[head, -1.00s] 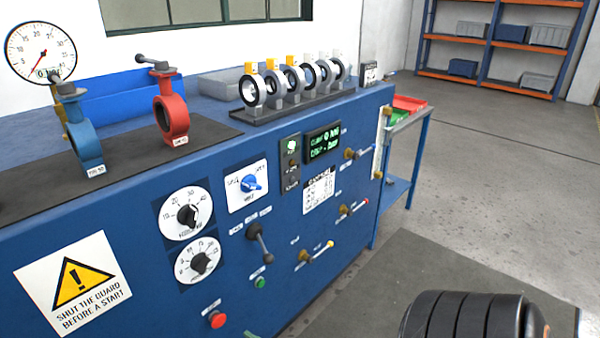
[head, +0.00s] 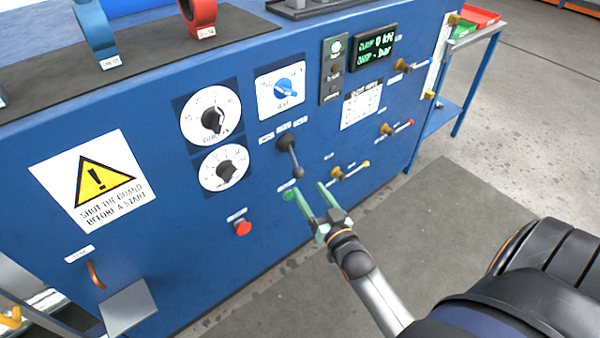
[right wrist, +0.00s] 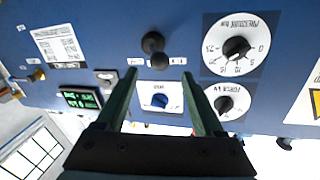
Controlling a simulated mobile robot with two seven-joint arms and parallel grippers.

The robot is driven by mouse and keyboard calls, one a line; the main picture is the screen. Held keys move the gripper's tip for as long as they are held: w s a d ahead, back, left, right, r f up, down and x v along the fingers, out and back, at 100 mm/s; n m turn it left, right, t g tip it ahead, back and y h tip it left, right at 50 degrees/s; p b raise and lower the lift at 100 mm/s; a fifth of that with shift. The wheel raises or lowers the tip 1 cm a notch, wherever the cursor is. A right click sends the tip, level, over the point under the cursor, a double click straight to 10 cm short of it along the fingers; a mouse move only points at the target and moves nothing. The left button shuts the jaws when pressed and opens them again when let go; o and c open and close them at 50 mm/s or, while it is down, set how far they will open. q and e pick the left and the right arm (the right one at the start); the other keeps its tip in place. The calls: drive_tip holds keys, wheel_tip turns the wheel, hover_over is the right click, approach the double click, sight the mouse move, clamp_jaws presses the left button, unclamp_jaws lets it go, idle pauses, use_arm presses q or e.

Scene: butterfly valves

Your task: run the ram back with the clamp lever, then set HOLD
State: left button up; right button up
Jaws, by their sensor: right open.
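The black clamp lever (head: 291,156) stands out from the blue panel, its ball end hanging down and slightly right. Small label plates sit around its pivot. It also shows in the right wrist view (right wrist: 153,43), beyond and between my fingertips. My right gripper (head: 308,189) is open and empty, just below the lever's ball, with green fingers pointing at the panel. I see no contact with the lever. The right wrist view also shows the open fingers (right wrist: 158,76). A blue selector knob (head: 286,89) sits on a white plate above the lever; its lettering is too small to read. My left gripper is out of view.
A display (head: 376,50) reads clamp 0 kN. Two black dials (head: 213,119) are left of the lever. A green button (head: 289,194) and red button (head: 243,228) lie below. Small brass-based levers (head: 350,170) project at the right. The floor before the panel is clear.

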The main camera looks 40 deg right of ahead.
sight(298, 174)
drive_tip(key=w, duration=0.5)
drive_tip(key=w+d, duration=0.1)
drive_tip(key=w, duration=0.1)
drive_tip(key=shift+w+d+b, duration=0.1)
drive_tip(key=shift+w+b, duration=0.15)
drive_tip(key=shift+b, duration=0.1)
clamp_jaws()
idle(1.0)
